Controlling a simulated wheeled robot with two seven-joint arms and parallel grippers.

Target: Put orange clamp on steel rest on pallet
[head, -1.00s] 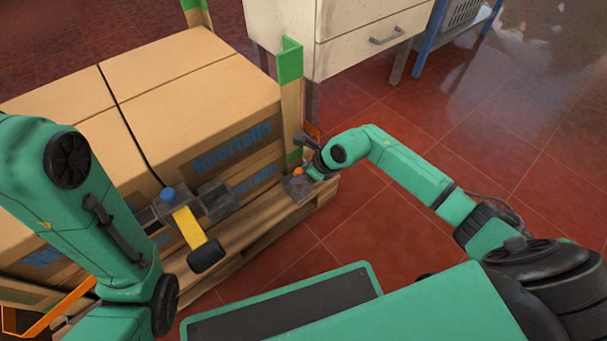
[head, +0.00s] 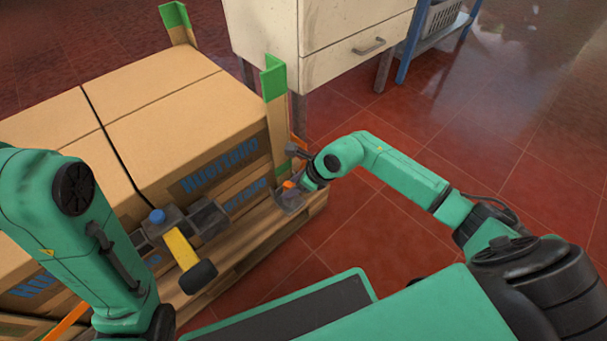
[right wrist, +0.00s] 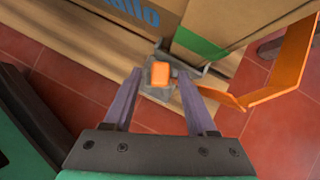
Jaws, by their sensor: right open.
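A small orange block (right wrist: 160,73), which looks like the orange clamp's top, sits on a grey metal piece (right wrist: 156,93) at the pallet's corner; I cannot tell whether that is clamp body or steel rest. In the head view the orange part (head: 288,185) shows low by my right gripper (head: 299,176). In the right wrist view my right gripper (right wrist: 159,82) is open, its fingers on either side of the orange block with gaps. The wooden pallet (head: 255,247) lies under the boxes. My left arm (head: 75,240) is at the left; its jaws are not clear.
Cardboard boxes (head: 170,115) fill the pallet. A green-topped corner post (head: 274,82) stands close behind my right gripper. An orange bent bar (right wrist: 285,80) is right of it. A yellow bar (head: 181,250) with a black end lies near my left arm. Red floor is free at right.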

